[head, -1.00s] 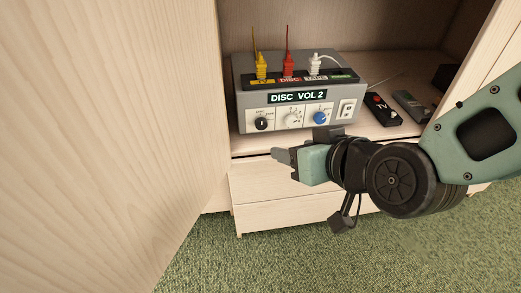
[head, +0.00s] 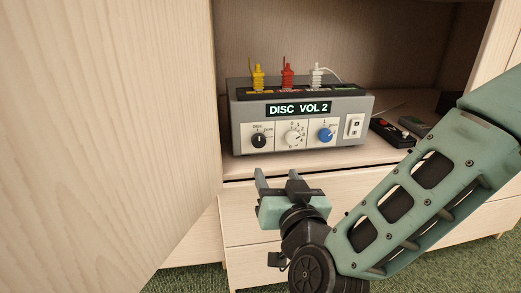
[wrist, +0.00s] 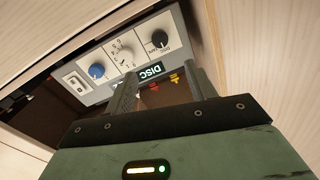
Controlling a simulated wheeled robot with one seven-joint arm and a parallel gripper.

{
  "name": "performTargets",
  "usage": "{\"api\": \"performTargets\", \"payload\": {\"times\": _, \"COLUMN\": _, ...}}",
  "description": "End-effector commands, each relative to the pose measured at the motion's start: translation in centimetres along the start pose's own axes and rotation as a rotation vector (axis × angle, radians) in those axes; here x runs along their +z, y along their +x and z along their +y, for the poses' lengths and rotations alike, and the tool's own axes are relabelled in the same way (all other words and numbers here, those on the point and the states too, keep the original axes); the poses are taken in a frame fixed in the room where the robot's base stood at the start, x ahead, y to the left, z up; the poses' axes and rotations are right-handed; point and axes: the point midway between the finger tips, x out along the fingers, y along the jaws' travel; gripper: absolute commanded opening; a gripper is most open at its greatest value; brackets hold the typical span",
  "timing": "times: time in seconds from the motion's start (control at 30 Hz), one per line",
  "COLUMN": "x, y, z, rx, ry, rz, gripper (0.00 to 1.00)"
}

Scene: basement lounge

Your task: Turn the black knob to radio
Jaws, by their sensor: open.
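The black knob (head: 258,140) is the leftmost of three knobs on the front of a grey audio box (head: 345,106). Its display (head: 298,108) reads DISC VOL 2. The knob's pointer and small labels are too small to read surely. My gripper (head: 277,178) is open and empty, in front of and below the box, its fingers pointing toward the front panel. It is apart from the knob. In the wrist view, the black knob (wrist: 160,39) shows upside down beyond and above the open fingers (wrist: 162,80); the fingers partly cover the display.
A white knob (head: 292,138), a blue knob (head: 326,135) and a white switch (head: 354,126) sit right of it. Yellow (head: 258,77), red (head: 288,77) and white (head: 317,76) plugs stand on top. Remotes (head: 392,133) lie right. A wooden door (head: 110,140) stands close at left.

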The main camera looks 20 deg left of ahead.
Motion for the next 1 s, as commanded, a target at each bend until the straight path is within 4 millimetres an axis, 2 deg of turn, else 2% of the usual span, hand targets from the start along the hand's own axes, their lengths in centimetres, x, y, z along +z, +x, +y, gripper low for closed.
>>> {"api": "performTargets", "payload": {"times": 0.4, "x": 0.3, "y": 8.9, "z": 0.2, "rx": 0.003, "ry": 0.003, "rz": 0.003, "gripper": 0.55}}
{"api": "performTargets", "payload": {"times": 0.6, "x": 0.3, "y": 12.4, "z": 0.1, "rx": 0.001, "ry": 0.003, "rz": 0.001, "gripper": 0.55}}
{"api": "performTargets", "payload": {"times": 0.8, "x": 0.1, "y": 14.2, "z": 0.1, "rx": 0.0, "ry": 0.001, "rz": 0.0, "gripper": 0.55}}
{"api": "performTargets", "payload": {"times": 1.0, "x": 0.0, "y": 14.7, "z": 0.0, "rx": -0.001, "ry": 0.0, "rz": -0.001, "gripper": 0.55}}
